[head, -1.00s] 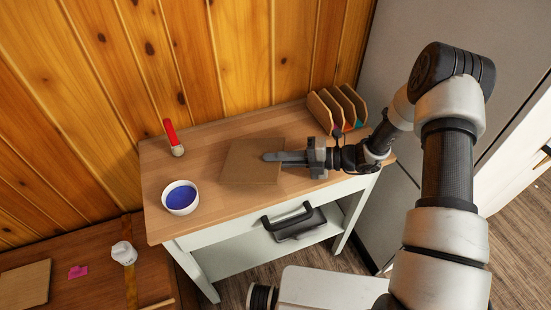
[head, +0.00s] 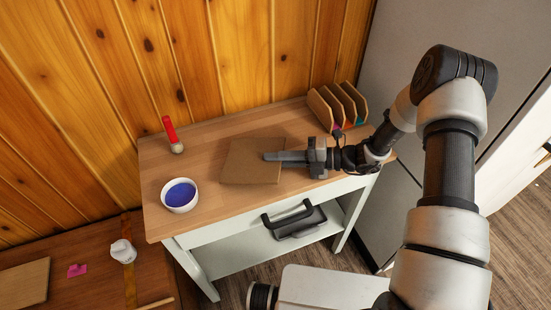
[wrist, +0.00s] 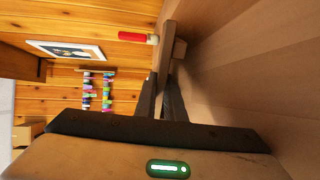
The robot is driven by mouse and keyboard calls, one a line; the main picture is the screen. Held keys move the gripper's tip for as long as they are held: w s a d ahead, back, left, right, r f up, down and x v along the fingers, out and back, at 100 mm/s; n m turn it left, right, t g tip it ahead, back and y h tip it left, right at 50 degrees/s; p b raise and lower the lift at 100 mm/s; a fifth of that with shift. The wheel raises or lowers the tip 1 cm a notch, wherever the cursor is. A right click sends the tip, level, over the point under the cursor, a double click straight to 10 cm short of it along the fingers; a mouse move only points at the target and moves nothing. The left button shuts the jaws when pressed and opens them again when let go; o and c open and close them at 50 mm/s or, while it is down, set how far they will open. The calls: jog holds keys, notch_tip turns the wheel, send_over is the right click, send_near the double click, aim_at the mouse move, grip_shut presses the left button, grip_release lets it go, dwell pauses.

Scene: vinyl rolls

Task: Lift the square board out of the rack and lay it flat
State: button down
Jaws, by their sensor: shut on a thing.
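The square brown board (head: 245,172) lies close to level over the middle of the wooden tabletop, well clear of the rack. I cannot tell whether its whole underside touches the top. My gripper (head: 272,157) is shut on the board's right part, reaching in from the right, low and nearly level. In the wrist view my gripper's fingers (wrist: 166,98) are close together, and the board (wrist: 167,45) shows as a narrow strip beyond them. The wooden rack (head: 325,112), with upright dividers, stands at the back right of the top.
A white bowl with blue contents (head: 181,196) stands left of the board. A red-handled brush (head: 172,136) stands behind it. The lower table (head: 95,252) at left holds another board (head: 25,284), a pink piece and a white object. The front right top is clear.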

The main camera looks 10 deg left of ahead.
jog(key=c, duration=1.8)
grip_release()
jog(key=shift+o, duration=0.2)
jog(key=shift+f, duration=0.25)
jog(key=shift+w+d, duration=0.15)
jog(key=shift+d, duration=3.75)
jog(key=shift+r, duration=0.15)
jog(key=shift+r+p, duration=1.9)
jog(key=shift+r, duration=0.5)
